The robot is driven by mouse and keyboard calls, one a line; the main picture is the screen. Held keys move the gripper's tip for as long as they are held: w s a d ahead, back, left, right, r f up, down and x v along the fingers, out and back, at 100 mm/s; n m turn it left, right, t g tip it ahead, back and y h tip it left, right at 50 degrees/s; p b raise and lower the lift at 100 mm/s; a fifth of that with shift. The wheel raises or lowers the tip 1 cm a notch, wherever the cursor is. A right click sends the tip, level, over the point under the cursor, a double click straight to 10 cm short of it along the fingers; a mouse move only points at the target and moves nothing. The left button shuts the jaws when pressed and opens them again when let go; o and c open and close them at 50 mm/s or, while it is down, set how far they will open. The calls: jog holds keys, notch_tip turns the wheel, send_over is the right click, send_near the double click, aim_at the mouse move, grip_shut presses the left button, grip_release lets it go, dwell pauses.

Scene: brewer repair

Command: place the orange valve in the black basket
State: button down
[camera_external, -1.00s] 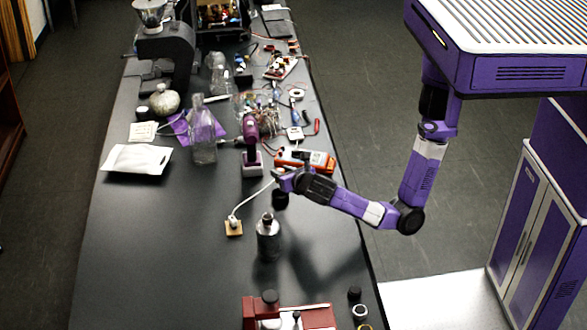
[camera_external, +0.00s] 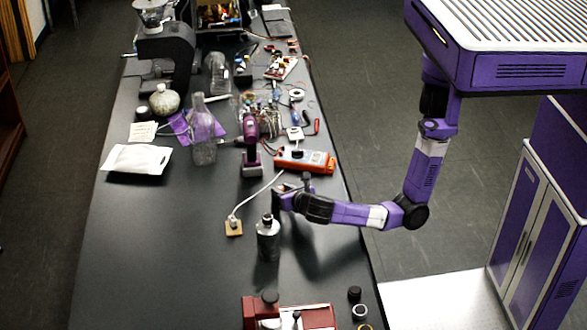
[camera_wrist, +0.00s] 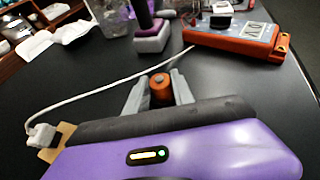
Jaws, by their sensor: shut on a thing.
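The orange valve (camera_wrist: 160,90) shows as a short orange cylinder with a grey top between the two grey fingers in the wrist view. My gripper (camera_wrist: 158,92) is shut on it. In the external view my gripper (camera_external: 279,198) is over the table's right half, just behind and right of a dark metal bottle (camera_external: 267,238); the valve cannot be made out there.
An orange multimeter (camera_external: 305,161) and a purple drill (camera_external: 251,148) stand behind my gripper. A white cable runs to a wooden block (camera_external: 233,228). A red tool (camera_external: 290,313) lies at the near edge. The table's left front is clear.

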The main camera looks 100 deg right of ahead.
jog(key=c, duration=1.1)
grip_release()
jog(key=b+v, duration=0.3)
jog(key=v, duration=0.9)
